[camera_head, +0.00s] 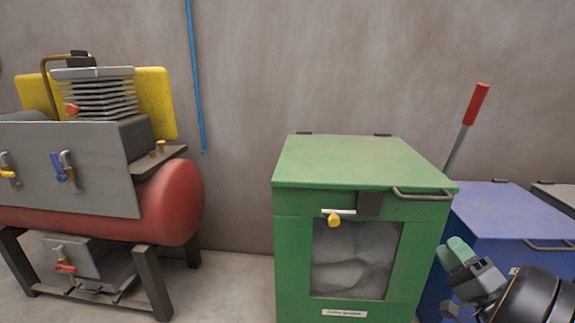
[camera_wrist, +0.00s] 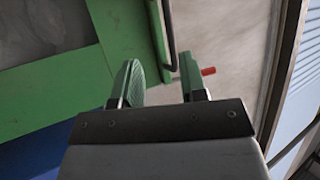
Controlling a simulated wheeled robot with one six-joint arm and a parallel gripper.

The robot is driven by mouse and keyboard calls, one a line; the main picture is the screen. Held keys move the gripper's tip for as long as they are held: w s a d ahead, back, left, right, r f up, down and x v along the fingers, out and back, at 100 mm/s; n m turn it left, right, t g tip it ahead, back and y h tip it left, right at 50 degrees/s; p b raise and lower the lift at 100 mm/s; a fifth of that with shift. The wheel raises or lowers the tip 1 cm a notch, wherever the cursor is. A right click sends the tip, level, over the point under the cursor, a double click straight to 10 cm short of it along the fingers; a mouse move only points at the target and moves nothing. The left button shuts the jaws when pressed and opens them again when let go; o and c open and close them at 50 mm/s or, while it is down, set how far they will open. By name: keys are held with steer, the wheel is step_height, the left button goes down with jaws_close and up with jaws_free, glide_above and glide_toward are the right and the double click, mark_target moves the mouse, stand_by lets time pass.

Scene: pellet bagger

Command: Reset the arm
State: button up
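My gripper (camera_head: 455,252) is at the lower right in the head view, in front of the blue bin and just right of the green bin's front corner. Its green-padded fingers stand apart in the wrist view (camera_wrist: 158,80), with nothing between them. My dark wrist reaches in from the lower right corner. The rest of my arm is out of view.
A green bin (camera_head: 360,165) with closed lid and bar handle (camera_head: 423,195) stands at centre. A blue bin (camera_head: 515,212) stands right of it, a red-gripped lever (camera_head: 476,103) behind. A red-tanked compressor (camera_head: 175,205) stands left. Bare floor (camera_head: 237,285) lies between compressor and green bin.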

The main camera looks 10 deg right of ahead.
steer(key=a+r+n+g+y+p, duration=0.2)
steer(key=a+r+g+p, duration=0.2)
steer(key=a+g+p, duration=0.3)
steer(key=s+a+r+n+g+y+p, duration=0.1)
steer(key=a+r+n+g+p, duration=0.25)
steer(key=a+p, duration=0.4)
steer(key=a+r+n+g+y+p, duration=0.2)
steer(key=a+r+g+p, duration=0.4)
steer(key=a, duration=0.4)
steer(key=s+r+n+g+h+p, duration=0.1)
steer(key=s+r+n+h+p, duration=0.1)
steer(key=r+h+p, duration=0.4)
steer(key=s+r+n+g+h+p, duration=0.1)
steer(key=s+r+n+h+p, duration=0.2)
steer(key=r+p, duration=0.6)
steer(key=h+p, duration=0.2)
steer(key=shift+a+h, duration=0.25)
steer(key=shift+h, duration=0.15)
